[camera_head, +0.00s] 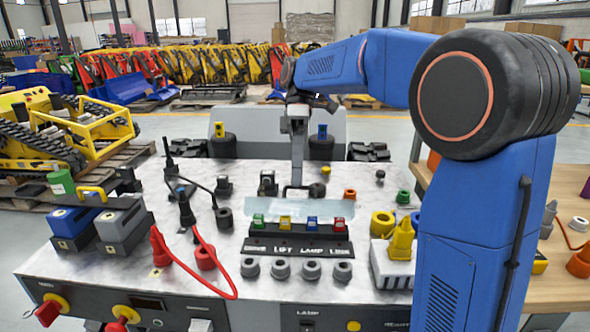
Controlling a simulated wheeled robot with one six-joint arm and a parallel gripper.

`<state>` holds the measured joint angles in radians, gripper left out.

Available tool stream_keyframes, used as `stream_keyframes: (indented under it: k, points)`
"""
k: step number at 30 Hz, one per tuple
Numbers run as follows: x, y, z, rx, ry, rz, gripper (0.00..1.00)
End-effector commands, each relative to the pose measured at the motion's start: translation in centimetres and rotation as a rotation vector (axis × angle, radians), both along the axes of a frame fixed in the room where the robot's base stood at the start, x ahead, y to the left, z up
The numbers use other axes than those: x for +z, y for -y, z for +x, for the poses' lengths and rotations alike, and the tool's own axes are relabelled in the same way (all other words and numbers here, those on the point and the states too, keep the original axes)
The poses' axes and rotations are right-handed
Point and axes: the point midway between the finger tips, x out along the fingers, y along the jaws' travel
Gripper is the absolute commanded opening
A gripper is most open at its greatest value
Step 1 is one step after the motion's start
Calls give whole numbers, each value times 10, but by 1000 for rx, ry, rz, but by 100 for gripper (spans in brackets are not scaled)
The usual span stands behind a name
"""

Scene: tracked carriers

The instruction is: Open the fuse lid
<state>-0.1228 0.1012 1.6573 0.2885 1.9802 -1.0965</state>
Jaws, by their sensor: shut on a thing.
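The fuse lid (338,208) is a clear, pale bluish panel at the middle of the bench. It lies over and behind a row of green, yellow, blue and red fuses (312,223) in a black fuse block (300,246) with white lettering. I cannot tell how far the lid is tilted. My gripper (297,186) reaches down behind the lid's rear edge, shut on a dark part there, which seems to be the lid's handle. The fingertips are small and partly hidden.
Grey round caps (281,268) stand in front of the fuse block. A red cable (206,247) loops at the left, near black plugs. A yellow cone (402,240) on a white block stands at the right, close to my arm. Two battery-like blue and grey units (118,228) sit at the left edge.

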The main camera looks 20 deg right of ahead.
Motion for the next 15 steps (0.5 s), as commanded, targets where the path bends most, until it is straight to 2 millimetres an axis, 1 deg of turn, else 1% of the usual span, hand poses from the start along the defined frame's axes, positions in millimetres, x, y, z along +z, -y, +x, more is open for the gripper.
stream_keyframes:
  k: [6,15]
  points:
    - [-5,-1,-1,0,-47,15,0]
    - [-6,-1,-1,0,-58,18,0]
